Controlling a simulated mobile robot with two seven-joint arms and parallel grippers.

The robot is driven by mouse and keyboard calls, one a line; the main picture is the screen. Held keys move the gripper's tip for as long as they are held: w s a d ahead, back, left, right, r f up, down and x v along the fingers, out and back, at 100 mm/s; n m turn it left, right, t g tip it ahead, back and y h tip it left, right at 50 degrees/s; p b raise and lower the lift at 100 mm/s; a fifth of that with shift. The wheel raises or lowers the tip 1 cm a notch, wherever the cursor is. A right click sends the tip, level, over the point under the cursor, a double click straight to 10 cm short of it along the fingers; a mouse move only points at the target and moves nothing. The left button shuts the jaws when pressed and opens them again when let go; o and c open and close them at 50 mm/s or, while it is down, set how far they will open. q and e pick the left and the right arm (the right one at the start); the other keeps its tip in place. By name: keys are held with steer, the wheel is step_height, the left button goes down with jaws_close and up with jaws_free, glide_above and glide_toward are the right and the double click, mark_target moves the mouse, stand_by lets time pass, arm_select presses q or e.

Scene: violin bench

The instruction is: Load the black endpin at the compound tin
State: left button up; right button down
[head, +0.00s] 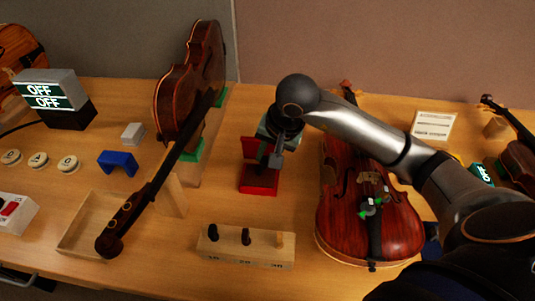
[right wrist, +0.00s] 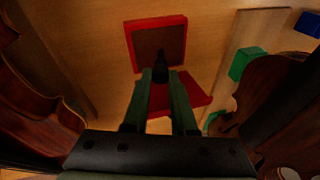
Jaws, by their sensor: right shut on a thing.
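The red compound tin (head: 258,190) stands open in the middle of the bench, with its red lid (head: 250,148) beside the tray part. In the right wrist view the tin's square red rim (right wrist: 129,42) surrounds a brown filling. My right gripper (head: 274,158) is over the tin, its fingers pointing down. It also shows in the right wrist view (right wrist: 160,75), shut on a small black endpin (right wrist: 160,57). The endpin's tip appears over the near edge of the brown filling; I cannot tell whether it touches. The fingers hide part of the tin. My left gripper is out of view.
A violin (head: 335,190) lies right of the tin, under my right arm. Another violin (head: 185,95) leans at left on green supports. A shallow wooden tray (head: 75,245) is front left.

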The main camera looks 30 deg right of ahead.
steer(key=shift+s+f, duration=0.1)
steer(key=shift+r+p, duration=2.1)
steer(key=shift+r, duration=1.45)
